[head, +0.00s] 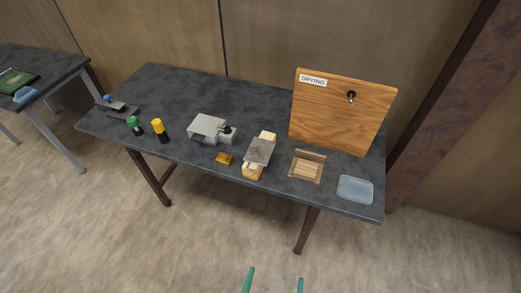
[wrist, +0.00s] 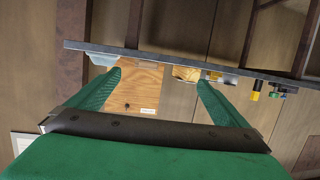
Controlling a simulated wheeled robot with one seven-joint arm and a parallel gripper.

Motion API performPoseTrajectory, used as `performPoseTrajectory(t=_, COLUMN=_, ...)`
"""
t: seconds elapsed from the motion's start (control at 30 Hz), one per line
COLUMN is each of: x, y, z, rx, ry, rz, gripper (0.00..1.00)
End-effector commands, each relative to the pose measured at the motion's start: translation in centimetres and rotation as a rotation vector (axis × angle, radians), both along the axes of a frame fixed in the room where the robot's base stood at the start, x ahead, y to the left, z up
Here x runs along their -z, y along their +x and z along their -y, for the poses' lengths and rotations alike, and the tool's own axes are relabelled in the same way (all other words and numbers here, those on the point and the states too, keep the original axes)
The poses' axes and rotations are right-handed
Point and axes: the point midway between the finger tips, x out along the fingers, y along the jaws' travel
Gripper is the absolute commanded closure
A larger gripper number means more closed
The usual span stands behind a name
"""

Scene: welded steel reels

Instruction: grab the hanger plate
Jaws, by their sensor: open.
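A flat grey plate (head: 259,150), which looks like the hanger plate, lies tilted across a pale wooden block stand (head: 251,171) near the front edge of the table in the head view. In the wrist view the scene is upside down; the wooden stand (wrist: 186,73) shows near the right finger, and the plate cannot be made out clearly. My gripper (head: 275,279) has two green fingers, spread apart and empty, at the bottom of the head view. It is in front of the table, well away from the plate. The fingers also show in the wrist view (wrist: 159,80).
On the dark table (head: 180,88) stand an upright wooden board marked DRYING with a hook (head: 342,118), a small wooden holder (head: 307,167), a clear tray (head: 355,189), a grey metal block (head: 208,128), an amber piece (head: 223,158) and a yellow-topped bottle (head: 159,130). Floor before the table is clear.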

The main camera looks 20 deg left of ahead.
Motion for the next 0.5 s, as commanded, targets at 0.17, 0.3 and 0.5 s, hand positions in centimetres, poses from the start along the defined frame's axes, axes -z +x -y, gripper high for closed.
performPoseTrajectory(t=0.17, x=1.0, y=5.9, z=-2.2, rx=-0.052, ry=-0.011, rz=-0.005, gripper=0.01)
performPoseTrajectory(t=0.3, x=1.1, y=10.3, z=-4.2, rx=-0.077, ry=-0.018, rz=-0.013, gripper=0.01)
performPoseTrajectory(t=0.5, x=0.1, y=16.4, z=-7.5, rx=-0.096, ry=-0.025, rz=-0.024, gripper=0.01)
